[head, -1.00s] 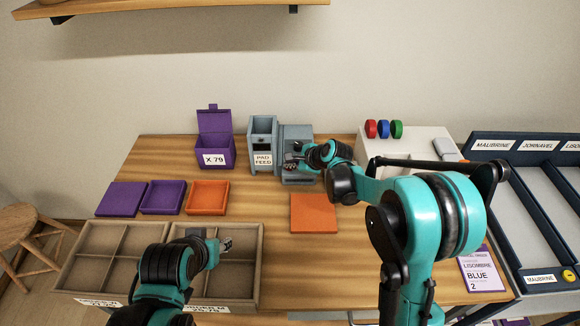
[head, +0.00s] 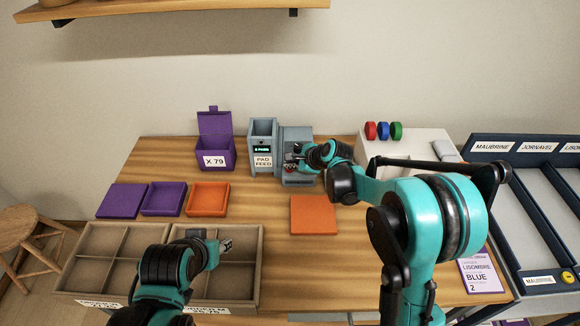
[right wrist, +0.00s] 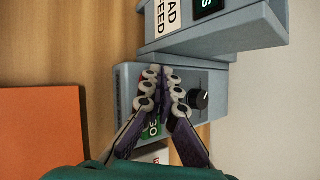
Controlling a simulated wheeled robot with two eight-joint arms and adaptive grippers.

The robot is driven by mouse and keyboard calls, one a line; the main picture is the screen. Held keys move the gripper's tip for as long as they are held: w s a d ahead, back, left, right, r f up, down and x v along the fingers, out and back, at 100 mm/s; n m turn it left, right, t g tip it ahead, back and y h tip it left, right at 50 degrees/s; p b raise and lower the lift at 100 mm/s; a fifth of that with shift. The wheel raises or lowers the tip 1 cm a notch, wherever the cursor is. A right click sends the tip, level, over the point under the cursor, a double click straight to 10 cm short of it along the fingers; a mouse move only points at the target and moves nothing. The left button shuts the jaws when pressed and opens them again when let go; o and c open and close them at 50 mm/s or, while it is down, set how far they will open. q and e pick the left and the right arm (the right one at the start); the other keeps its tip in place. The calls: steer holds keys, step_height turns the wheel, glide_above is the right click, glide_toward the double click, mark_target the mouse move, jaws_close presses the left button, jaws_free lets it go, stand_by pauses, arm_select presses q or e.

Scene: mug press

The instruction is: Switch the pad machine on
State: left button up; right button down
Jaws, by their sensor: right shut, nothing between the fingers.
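The pad machine (head: 296,136) is a grey-blue unit at the back of the table, with a feed box (head: 258,128) labelled PAD FEED on its left. A small display (head: 262,150) on the feed box is lit with green text. My right gripper (head: 291,163) is shut and empty at the machine's front. In the right wrist view its fingertips (right wrist: 163,82) are over the control face, beside a black knob (right wrist: 199,99). A green button or label (right wrist: 153,128) shows partly behind a finger. My left gripper (head: 228,244) hovers over the divided tray; its jaw state is unclear.
A purple open box (head: 214,122) marked X 79 stands left of the machine. Purple and orange trays (head: 208,184) lie in front of it. An orange square (head: 313,214) lies before the machine. A divided tray (head: 112,228) fills the front left. A white block (head: 425,140) stands right.

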mark_target(291, 173)
steer(key=shift+r, duration=0.15)
step_height(291, 173, up, 6)
steer(key=p, duration=0.4)
stand_by(0.3)
